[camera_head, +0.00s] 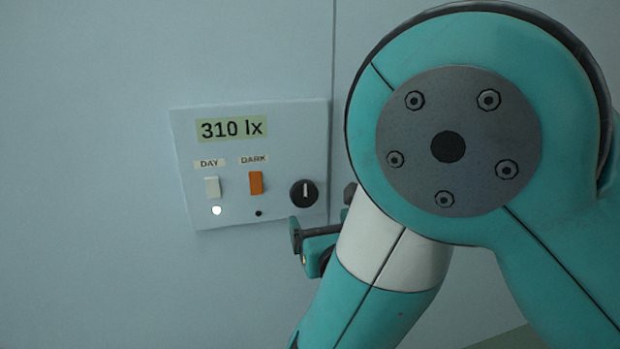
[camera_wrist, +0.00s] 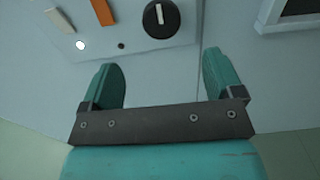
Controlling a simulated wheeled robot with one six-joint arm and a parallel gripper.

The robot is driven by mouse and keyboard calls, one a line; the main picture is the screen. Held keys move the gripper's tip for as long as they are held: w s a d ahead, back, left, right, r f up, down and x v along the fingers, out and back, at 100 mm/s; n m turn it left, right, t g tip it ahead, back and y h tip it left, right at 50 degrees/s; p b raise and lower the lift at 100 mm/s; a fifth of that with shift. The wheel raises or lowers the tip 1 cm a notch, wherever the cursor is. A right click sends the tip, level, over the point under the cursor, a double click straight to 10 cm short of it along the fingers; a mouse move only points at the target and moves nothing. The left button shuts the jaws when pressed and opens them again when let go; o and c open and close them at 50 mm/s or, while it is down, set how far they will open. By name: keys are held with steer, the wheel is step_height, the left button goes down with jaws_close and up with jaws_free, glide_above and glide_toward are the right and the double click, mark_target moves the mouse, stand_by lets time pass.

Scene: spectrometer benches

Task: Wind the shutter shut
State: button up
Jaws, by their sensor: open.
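The lamp under DAY (camera_head: 217,210) is lit white; the lamp under DARK (camera_head: 258,213) is dark. My gripper (camera_wrist: 166,82) is open and empty just below the panel. In the wrist view the knob (camera_wrist: 161,18) lies beyond the fingertips, roughly between them, with no contact seen. No shutter can be made out.
A dark-framed opening or screen (camera_wrist: 300,12) shows at the upper right of the wrist view, with a pale edge beside it. My arm covers the right side of the head view. The wall (camera_head: 90,200) left of the panel is bare.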

mark_target(305, 194)
steer(key=p+x, duration=0.2)
steer(key=p, duration=0.1)
steer(key=p+x, duration=0.2)
steer(key=p, duration=0.1)
steer(key=p+x, duration=0.2)
steer(key=p, duration=0.1)
steer(key=shift+d+r, duration=0.1)
steer(key=shift+r, duration=0.2)
steer(key=x, duration=0.2)
steer(key=p+x, duration=0.1)
steer(key=x, duration=0.3)
steer(key=shift+f+p, duration=0.35)
steer(key=shift+p, duration=0.05)
steer(key=shift+c, duration=0.4)
steer(key=c, duration=0.8)
